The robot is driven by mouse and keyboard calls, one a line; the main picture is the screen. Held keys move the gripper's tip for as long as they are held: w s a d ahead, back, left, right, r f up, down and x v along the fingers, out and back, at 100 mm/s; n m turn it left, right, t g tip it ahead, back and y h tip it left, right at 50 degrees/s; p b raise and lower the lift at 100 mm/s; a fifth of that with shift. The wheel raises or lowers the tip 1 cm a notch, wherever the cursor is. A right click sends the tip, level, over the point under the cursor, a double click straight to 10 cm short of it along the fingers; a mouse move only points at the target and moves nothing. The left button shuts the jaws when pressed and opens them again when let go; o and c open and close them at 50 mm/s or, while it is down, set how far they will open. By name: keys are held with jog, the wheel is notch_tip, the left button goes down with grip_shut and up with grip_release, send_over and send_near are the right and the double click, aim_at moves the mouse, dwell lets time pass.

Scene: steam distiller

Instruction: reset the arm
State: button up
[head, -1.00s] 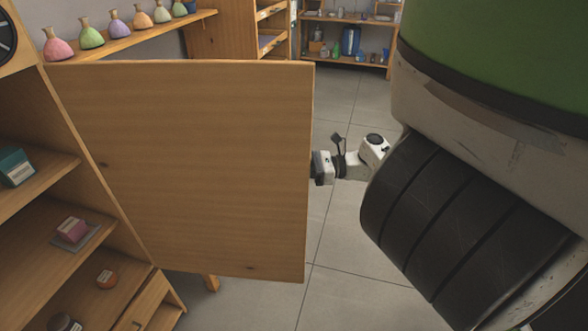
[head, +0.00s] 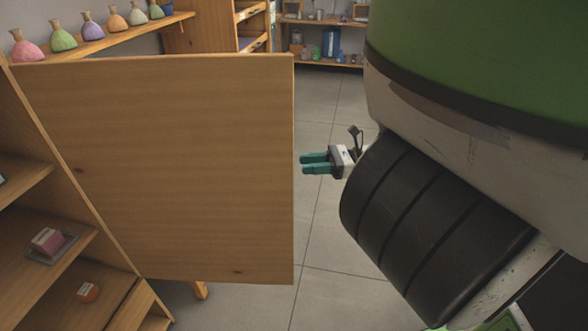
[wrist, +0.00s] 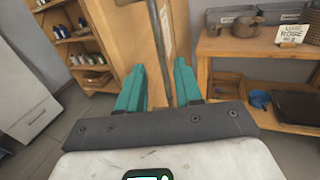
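My gripper (head: 303,164) shows in the head view with two teal fingers, just right of the free edge of the open wooden cabinet door (head: 170,165). The fingers are apart with nothing between them. In the wrist view my gripper (wrist: 160,80) also shows its two teal fingers spread. The door's edge and a thin vertical rod-like strip stand beyond them there. In the head view a small gap separates the fingertips from the door.
Several coloured flasks stand on a shelf (head: 110,38) behind the door. A wooden table (wrist: 240,45) is at right in the wrist view. Grey floor (head: 325,240) is clear.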

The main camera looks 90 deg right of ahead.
jog(key=shift+s+d, duration=0.1)
jog(key=shift+s, duration=0.7)
